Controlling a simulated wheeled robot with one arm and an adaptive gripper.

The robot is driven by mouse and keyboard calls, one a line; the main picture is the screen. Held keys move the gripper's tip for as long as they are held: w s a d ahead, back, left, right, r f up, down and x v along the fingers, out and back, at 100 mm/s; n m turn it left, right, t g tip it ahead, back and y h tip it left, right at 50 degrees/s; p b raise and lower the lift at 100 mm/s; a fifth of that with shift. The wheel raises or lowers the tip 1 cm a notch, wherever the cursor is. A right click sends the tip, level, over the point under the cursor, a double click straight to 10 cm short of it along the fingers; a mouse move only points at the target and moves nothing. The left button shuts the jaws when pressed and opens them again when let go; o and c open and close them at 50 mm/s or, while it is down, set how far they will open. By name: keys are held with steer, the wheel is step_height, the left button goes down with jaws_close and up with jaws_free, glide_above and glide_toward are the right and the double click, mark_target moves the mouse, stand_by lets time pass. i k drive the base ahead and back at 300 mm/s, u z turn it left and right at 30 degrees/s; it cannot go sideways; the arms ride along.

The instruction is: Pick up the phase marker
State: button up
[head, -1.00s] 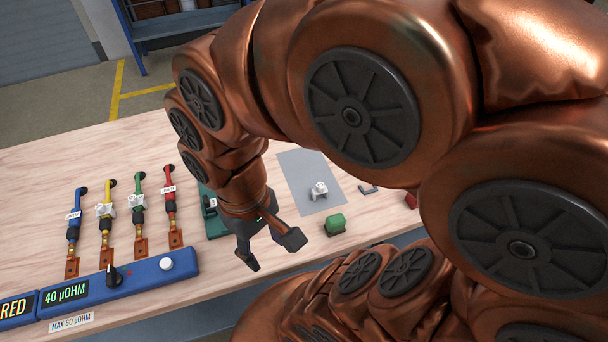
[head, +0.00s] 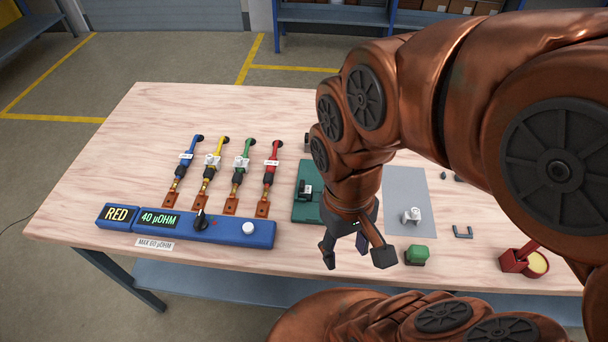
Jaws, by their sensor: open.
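My gripper (head: 356,258) is open and empty, pointing down near the front edge of the bench, left of a green block (head: 416,254). I cannot tell for sure which thing is the phase marker. A small white fitting (head: 411,215) stands on a grey mat (head: 405,186) to the gripper's upper right. Similar white fittings sit on the yellow cable (head: 211,162) and the green cable (head: 241,163). The blue cable (head: 186,157) and red cable (head: 271,163) carry white tags. A display (head: 118,214) reads RED.
A blue meter box (head: 205,226) reading 40 µOHM lies at front left. A dark green fixture (head: 305,207) is partly behind my gripper. A grey bracket (head: 462,232) and a red container (head: 513,262) beside a yellow round piece lie right. The bench's left end is clear.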

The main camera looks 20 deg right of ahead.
mark_target(415, 215)
steer(key=z, duration=0.05)
steer(key=k, duration=0.5)
steer(key=z, duration=1.2)
steer(key=i, duration=0.3)
steer(key=u, duration=0.8)
steer(key=k, duration=1.25)
steer(key=u, duration=0.3)
steer(key=i, duration=0.8)
steer(key=u, duration=0.4)
